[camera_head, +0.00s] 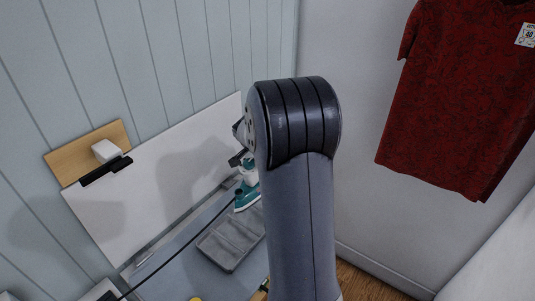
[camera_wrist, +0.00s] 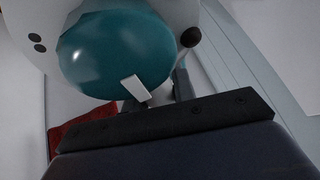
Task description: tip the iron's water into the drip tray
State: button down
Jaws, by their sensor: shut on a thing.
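The teal and white iron (camera_head: 246,197) shows just left of my arm in the head view, partly hidden by it. My gripper (camera_head: 242,162) is shut on the iron from above; its fingers are mostly hidden. In the wrist view the iron's teal part (camera_wrist: 115,50) and white body fill the upper left, close to the camera. The grey drip tray (camera_head: 222,252) lies on the counter below and left of the iron. The iron appears at the tray's far edge; I cannot tell its height above it. No water is visible.
A dark cord (camera_head: 185,258) crosses the counter at the left. A white board (camera_head: 150,185) stands along the panelled wall. A wooden panel (camera_head: 75,155) with a white block is at the left. A red shirt (camera_head: 455,95) hangs at the right.

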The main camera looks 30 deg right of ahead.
aim_at(245, 167)
jog(key=shift+a+f+b, duration=0.1)
jog(key=shift+f+b, duration=0.05)
jog(key=shift+b, duration=0.45)
jog(key=b, duration=0.1)
jog(key=h+b, duration=0.1)
jog(key=b, duration=0.1)
jog(key=shift+s+a+t, duration=0.1)
jog(key=shift+a+t, duration=0.15)
jog(key=shift+t, duration=0.15)
jog(key=h+b, duration=0.1)
jog(key=b, duration=0.4)
jog(key=shift+s+a+r+t+h, duration=0.15)
jog(key=shift+a+r+t+h, duration=0.05)
jog(key=shift+a+t+h, duration=0.2)
